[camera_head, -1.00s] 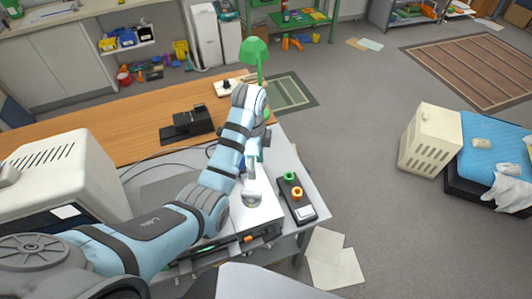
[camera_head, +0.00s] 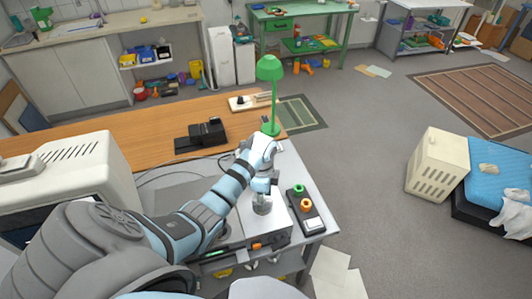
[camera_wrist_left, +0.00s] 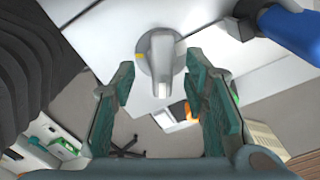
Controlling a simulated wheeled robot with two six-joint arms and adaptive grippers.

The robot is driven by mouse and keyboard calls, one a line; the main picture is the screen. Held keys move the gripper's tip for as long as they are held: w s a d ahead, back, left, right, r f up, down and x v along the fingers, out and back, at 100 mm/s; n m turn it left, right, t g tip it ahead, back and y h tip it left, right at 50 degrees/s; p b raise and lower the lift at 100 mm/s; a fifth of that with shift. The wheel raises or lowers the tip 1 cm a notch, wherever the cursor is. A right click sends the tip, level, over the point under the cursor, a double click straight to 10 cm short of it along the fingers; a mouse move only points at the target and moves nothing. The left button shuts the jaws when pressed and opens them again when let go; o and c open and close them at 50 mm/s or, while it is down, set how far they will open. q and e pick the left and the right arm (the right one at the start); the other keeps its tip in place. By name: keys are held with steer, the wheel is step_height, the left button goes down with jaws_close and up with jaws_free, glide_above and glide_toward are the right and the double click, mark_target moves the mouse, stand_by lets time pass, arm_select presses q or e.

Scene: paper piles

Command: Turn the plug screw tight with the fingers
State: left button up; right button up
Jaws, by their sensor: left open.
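The plug screw (camera_wrist_left: 160,62) is a silver round knob with a raised grip bar and a small yellow mark, set in a white surface in the left wrist view. In the head view the silver knob (camera_head: 262,208) is on top of the white box (camera_head: 277,222), partly hidden by my gripper. My left gripper (camera_head: 262,188) points down just above it. In the left wrist view its green-padded fingers (camera_wrist_left: 160,78) are spread apart on either side of the knob, with gaps showing on both sides. My right gripper is not in view.
A dark control box (camera_head: 303,211) with green and orange buttons stands right of the white box. A green lamp (camera_head: 271,68) stands behind it. A black device (camera_head: 202,135) is on the wooden worktop. A blue-handled object (camera_wrist_left: 291,32) lies near the knob.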

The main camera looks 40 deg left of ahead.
arm_select(q)
step_height(320, 180, down, 2)
steer(key=shift+s+f+b, duration=0.1)
steer(key=shift+f+b, duration=0.05)
steer(key=shift+b, duration=0.45)
steer(key=shift+f+b, duration=0.25)
steer(key=shift+b, duration=0.05)
steer(key=shift+a+f, duration=0.1)
steer(key=shift+w, duration=0.3)
steer(key=shift+s, duration=0.1)
jaws_close()
steer(key=shift+s+r+m+p, duration=0.1)
steer(key=shift+r+m+p, duration=0.3)
steer(key=shift+m+p, duration=0.5)
steer(key=m+p, duration=0.3)
steer(key=m, duration=0.8)
steer(key=shift+f, duration=0.2)
steer(key=m, duration=0.5)
jaws_free()
steer(key=shift+b, duration=0.3)
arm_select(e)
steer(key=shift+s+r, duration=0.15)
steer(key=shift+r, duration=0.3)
